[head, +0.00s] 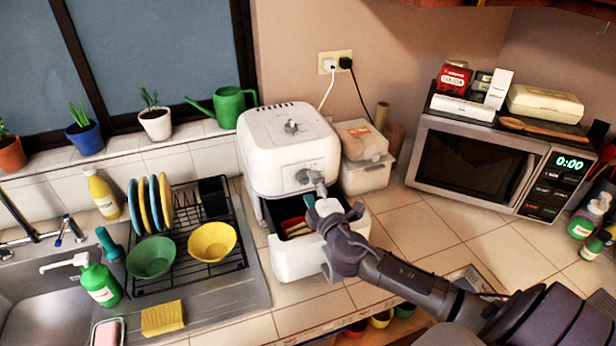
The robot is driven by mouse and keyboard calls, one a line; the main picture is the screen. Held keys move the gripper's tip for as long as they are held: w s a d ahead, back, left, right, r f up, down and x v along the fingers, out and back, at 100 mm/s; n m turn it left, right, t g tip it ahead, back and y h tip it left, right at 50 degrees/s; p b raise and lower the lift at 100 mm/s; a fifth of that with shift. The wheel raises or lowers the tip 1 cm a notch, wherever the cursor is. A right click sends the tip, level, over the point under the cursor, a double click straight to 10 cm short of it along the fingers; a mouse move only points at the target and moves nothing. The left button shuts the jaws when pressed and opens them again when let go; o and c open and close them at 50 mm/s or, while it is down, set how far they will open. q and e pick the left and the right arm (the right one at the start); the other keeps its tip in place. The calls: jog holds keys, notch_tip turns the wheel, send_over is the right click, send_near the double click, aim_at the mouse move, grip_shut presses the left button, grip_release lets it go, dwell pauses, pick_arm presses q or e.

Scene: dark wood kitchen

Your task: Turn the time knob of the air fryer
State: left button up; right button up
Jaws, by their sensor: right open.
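The white air fryer (285,155) stands on the tiled counter against the back wall. It has one knob on top (291,127) and another knob on its front face (303,176). I cannot read which one is the time knob. Its drawer (300,258) is pulled out, with red and dark items inside. My right gripper (318,183) is open, and its fingertips are at or just in front of the front knob, above the open drawer. I cannot tell whether they touch the knob. My left gripper is not in view.
A microwave (475,165) stands at the right, and lidded containers (364,155) sit beside the fryer. A dish rack (200,235) with bowls and plates is at the left.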

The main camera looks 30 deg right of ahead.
aim_at(306, 179)
jog(key=shift+x, duration=1.45)
jog(key=shift+c, duration=0.4)
